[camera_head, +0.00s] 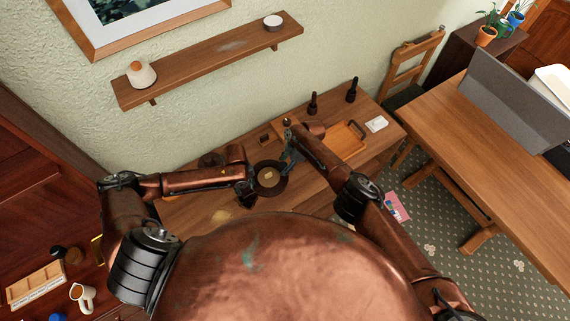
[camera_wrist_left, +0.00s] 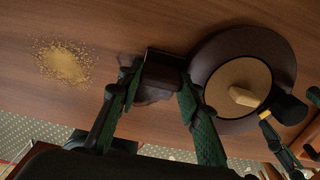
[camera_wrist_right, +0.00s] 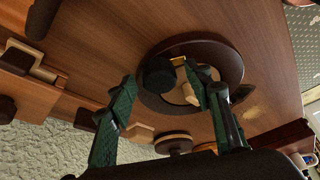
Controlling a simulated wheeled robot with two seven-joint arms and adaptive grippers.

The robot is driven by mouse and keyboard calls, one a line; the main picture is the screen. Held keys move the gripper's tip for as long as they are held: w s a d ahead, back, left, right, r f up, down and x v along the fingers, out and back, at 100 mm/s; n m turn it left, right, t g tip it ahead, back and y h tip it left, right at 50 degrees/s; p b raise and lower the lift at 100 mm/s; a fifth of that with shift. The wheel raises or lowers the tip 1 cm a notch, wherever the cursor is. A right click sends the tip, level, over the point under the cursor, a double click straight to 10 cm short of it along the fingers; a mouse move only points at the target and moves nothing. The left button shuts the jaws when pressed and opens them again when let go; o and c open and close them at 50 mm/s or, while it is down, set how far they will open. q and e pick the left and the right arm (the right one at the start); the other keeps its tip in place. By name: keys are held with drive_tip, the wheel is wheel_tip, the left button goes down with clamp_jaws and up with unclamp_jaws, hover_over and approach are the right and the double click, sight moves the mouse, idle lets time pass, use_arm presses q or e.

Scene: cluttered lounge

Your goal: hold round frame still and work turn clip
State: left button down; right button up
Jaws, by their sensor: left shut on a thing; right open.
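The round frame (camera_head: 283,186) lies on the wooden table, a dark ring around a pale disc. My left gripper (camera_wrist_left: 160,72) is shut on a dark block (camera_wrist_left: 162,72) at the frame's edge. A black round knob with a yellow part (camera_wrist_left: 288,108) is at the opposite rim. My right gripper (camera_wrist_right: 160,74) is open above the frame. One finger overlaps the disc near the clip in the right wrist view; contact cannot be told.
A sandy patch (camera_wrist_left: 63,62) lies on the table left of the frame. A shelf (camera_head: 205,66) hangs on the wall above.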

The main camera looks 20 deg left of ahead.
drive_tip(key=v, duration=1.2)
idle(0.3)
